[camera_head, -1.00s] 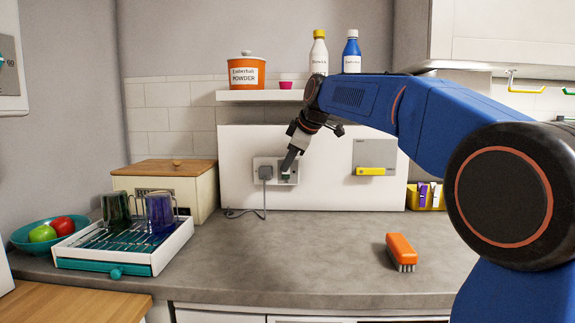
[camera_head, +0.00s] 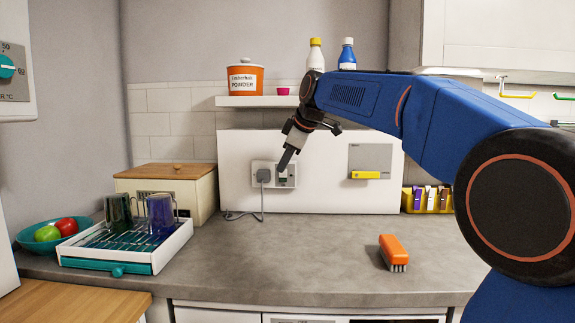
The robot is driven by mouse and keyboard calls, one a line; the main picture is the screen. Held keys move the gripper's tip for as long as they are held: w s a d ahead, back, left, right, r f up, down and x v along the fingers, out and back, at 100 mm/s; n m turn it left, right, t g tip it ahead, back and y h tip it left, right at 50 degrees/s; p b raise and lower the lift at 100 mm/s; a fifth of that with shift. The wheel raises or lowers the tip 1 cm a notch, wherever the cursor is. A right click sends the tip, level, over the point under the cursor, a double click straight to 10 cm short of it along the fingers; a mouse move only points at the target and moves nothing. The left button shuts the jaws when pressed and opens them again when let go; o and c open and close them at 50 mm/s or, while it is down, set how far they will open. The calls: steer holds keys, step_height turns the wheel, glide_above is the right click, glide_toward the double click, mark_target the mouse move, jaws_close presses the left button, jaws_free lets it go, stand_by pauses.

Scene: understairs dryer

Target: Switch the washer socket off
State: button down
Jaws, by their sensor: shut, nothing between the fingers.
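The double wall socket (camera_head: 275,184) is a pale plate low on the white back panel. A grey plug (camera_head: 263,176) sits in its left half, with a grey cable hanging down to the counter. My gripper (camera_head: 282,171) is shut and empty, pointing down-left at the right half of the socket. Its fingertips overlap the upper part of that half; I cannot tell whether they touch it. The fingers hide part of the socket's top, so the switch positions cannot be read.
A shelf (camera_head: 258,101) with an orange powder tub (camera_head: 245,78) and two bottles is above. A grey box with a yellow bar (camera_head: 370,161) is right of the socket. A bread bin (camera_head: 164,192) and drying rack (camera_head: 125,247) stand left. An orange brush (camera_head: 393,252) lies on the open counter.

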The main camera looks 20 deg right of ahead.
steer(key=s+d+r, duration=0.3)
steer(key=r, duration=0.5)
steer(key=shift+s+r, duration=0.25)
steer(key=shift+r, duration=0.05)
steer(key=shift+s, duration=0.1)
